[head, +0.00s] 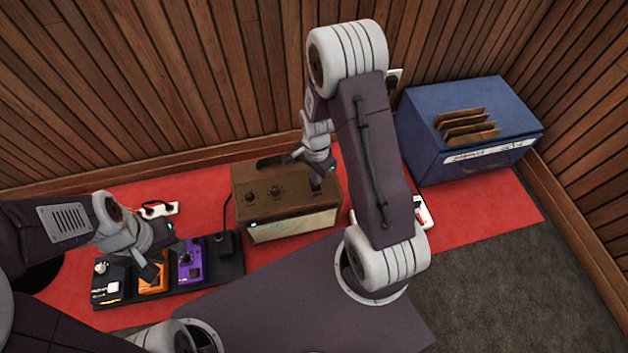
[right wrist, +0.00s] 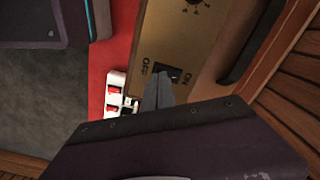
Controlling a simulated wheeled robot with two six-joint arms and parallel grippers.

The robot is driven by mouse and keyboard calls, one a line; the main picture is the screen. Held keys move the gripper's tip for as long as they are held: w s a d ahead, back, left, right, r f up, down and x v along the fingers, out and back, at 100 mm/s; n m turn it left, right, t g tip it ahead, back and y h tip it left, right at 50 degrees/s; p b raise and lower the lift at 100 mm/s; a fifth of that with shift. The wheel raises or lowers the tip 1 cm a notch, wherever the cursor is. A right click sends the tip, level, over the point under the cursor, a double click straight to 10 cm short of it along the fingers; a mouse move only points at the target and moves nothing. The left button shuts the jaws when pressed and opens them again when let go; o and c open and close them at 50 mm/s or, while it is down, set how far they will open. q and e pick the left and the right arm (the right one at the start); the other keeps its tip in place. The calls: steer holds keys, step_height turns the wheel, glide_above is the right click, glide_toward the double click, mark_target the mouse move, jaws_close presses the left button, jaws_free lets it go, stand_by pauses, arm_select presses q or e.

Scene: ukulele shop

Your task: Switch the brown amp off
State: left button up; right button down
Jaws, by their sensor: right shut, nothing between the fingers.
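The brown amp (head: 250,187) stands on the red mat, with knobs on its top panel. In the right wrist view its tan panel (right wrist: 185,42) shows a black rocker switch (right wrist: 174,73) between ON and OFF labels. My right gripper (head: 315,187) is shut and empty above the right part of the amp's top. In the right wrist view its fingertips (right wrist: 158,76) are at the OFF side of the switch and partly cover it. I cannot tell whether they touch it or which way it is set. My left gripper (head: 150,275) is over the pedalboard; its jaw opening is unclear.
A pedalboard (head: 228,273) with several pedals, one orange and one purple (head: 190,262), lies left of the amp. A power strip with red switches (right wrist: 114,102) is to the amp's right, partly behind my arm. A blue box (head: 470,140) stands at the back right. Wooden walls close the corner.

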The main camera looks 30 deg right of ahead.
steer(key=shift+f+b, duration=0.55)
steer(key=shift+f, duration=0.35)
stand_by(0.9)
step_height(320, 180, up, 7)
steer(key=p, duration=0.7)
steer(key=shift+p, duration=0.35)
